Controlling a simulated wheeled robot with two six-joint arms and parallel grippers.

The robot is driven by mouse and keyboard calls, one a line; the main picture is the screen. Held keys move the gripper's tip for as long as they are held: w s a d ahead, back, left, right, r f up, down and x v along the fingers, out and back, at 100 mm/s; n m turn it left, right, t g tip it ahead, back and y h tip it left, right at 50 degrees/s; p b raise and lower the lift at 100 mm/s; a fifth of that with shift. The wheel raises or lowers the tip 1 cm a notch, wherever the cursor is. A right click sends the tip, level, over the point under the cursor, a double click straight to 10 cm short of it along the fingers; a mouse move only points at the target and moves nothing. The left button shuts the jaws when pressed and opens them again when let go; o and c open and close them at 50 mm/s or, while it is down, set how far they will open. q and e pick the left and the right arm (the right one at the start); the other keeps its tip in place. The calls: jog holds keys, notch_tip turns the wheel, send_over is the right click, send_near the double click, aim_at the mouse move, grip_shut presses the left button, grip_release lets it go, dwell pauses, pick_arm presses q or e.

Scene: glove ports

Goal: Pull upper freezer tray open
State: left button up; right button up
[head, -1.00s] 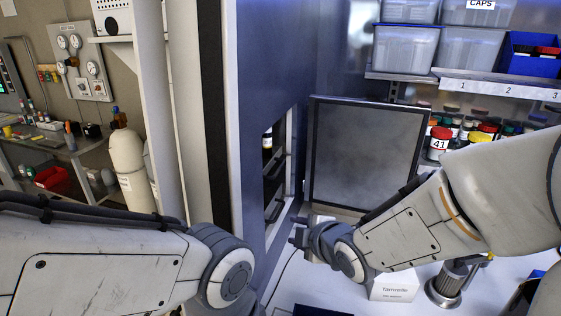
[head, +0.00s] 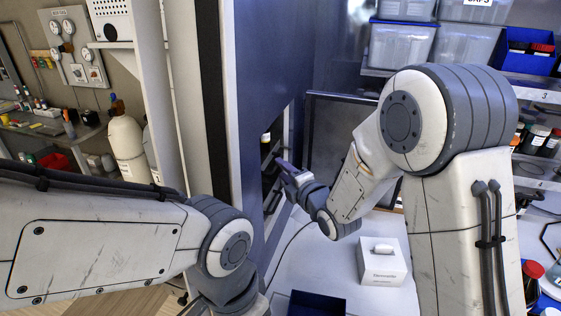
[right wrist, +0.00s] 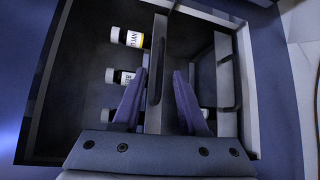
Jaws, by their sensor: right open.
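The freezer opening is in the side of the blue cabinet (head: 262,75); its inside is mostly hidden in the head view. In the right wrist view, turned sideways, the upper tray's grey front (right wrist: 160,28) carries a dark bar handle (right wrist: 156,75). Several white-labelled bottles (right wrist: 127,37) stand behind that front. The lower tray (right wrist: 222,45) is to its right, with its own handle (right wrist: 232,82). My right gripper (right wrist: 160,72) is open, its purple fingers either side of the upper handle; contact is unclear. In the head view it is at the opening (head: 284,166). My left gripper is out of view.
The dark-framed door panel (head: 325,135) stands open beside the opening, partly behind my right arm. A white labelled box (head: 382,262) and a dark blue bin (head: 316,303) are on the white worktop (head: 330,265). Shelves with tubs (head: 400,45) are behind.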

jog(key=shift+p+x, duration=0.3)
jog(key=shift+x, duration=0.85)
grip_shut()
dwell(0.6)
